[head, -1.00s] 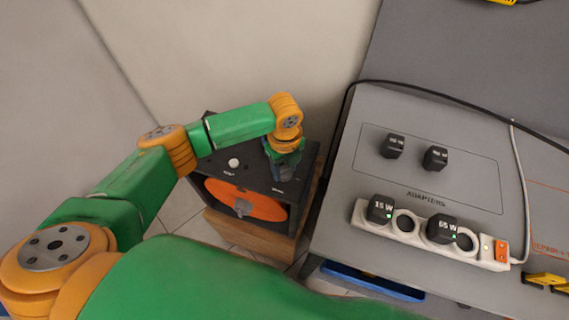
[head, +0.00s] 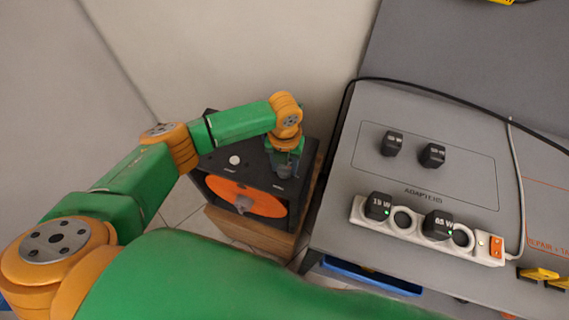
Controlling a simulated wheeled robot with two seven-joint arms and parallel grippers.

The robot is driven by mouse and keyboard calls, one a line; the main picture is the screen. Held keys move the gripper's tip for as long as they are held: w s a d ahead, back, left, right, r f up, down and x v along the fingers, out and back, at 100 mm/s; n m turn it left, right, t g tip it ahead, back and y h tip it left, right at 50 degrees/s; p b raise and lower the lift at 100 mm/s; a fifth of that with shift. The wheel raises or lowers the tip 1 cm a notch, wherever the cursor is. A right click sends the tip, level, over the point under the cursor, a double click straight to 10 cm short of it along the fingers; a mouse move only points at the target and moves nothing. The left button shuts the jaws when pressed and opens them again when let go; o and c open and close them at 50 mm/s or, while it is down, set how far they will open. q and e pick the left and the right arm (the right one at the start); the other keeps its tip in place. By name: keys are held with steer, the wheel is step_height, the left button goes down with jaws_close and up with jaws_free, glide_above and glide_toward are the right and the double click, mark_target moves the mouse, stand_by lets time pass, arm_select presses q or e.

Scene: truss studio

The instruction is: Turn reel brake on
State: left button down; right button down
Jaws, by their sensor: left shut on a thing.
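The reel unit is a dark box (head: 215,163) on a wooden stand, with an orange reel disc (head: 262,203) and a grey hub on its front. A white round knob (head: 234,160) sits on its top at the left. My left gripper (head: 285,170) points down at the right part of the top. It is shut on a small grey knob there, mostly hidden by the fingers, which I take to be the brake control. Its setting cannot be read. My right gripper is not in view.
To the right, a grey table holds two black adapters (head: 432,155) in a marked area. A white power strip (head: 416,231) holds two more plugged-in adapters. A black cable (head: 440,92) runs along the table's back. A blue tray (head: 372,277) is below the table.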

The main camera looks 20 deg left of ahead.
mark_target(284, 167)
arm_select(q)
steer(key=shift+m, duration=0.6)
steer(key=shift+c, duration=1.8)
jaws_free()
steer(key=shift+r+b, duration=0.4)
steer(key=shift+r, duration=3.2)
steer(key=shift+s+f, duration=0.1)
